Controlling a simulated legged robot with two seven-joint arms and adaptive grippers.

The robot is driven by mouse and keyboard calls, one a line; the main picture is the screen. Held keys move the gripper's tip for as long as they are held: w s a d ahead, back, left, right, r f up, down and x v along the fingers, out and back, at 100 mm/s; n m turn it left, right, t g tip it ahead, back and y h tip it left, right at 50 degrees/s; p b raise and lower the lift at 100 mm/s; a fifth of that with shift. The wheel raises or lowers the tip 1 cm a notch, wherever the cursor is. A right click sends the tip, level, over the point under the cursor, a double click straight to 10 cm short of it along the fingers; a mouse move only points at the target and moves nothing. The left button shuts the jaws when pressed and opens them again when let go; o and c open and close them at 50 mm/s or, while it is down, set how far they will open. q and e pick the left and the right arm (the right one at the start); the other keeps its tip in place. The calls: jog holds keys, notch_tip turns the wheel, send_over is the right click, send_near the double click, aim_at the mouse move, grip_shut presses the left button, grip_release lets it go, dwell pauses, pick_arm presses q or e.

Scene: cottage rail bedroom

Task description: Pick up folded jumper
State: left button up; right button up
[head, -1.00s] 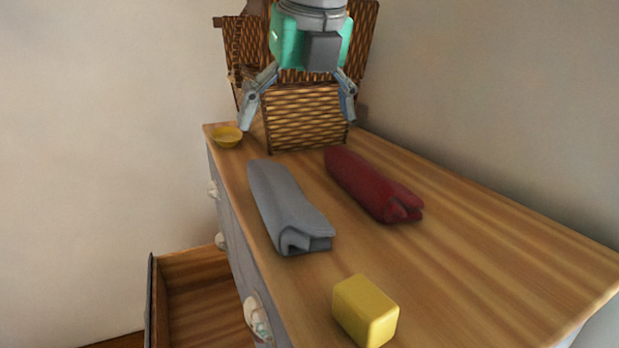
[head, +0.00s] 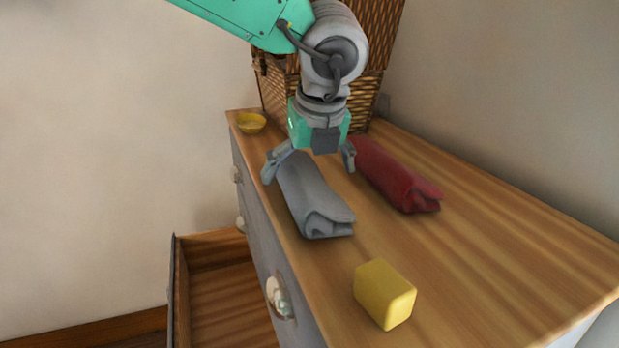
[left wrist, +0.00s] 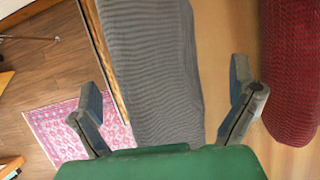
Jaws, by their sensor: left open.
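Two folded garments lie on the wooden dresser top (head: 470,240): a grey one (head: 313,200) near the left edge and a dark red one (head: 395,178) to its right. The task does not say which is the jumper. My left gripper (head: 310,172) is open above the far end of the grey garment, a finger to each side. In the left wrist view the grey garment (left wrist: 150,70) runs between the open fingers. The red garment (left wrist: 292,70) lies outside the right finger. I cannot tell if the fingers touch the grey cloth. My right gripper is not in view.
A wicker basket (head: 275,92) stands at the far end, partly hidden by my arm. A yellow bowl (head: 251,123) sits at the far left corner and a yellow block (head: 384,294) nearer. An open drawer (head: 215,290) juts out left. The dresser's right side is clear.

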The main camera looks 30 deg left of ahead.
pick_arm(q)
jog(key=shift+w+f, duration=0.35)
jog(key=shift+f, duration=0.1)
jog(key=shift+s+d+r, duration=0.1)
jog(key=shift+s+d, duration=0.05)
jog(key=shift+s, duration=0.05)
jog(key=c, duration=1.3)
jog(key=shift+r, duration=0.1)
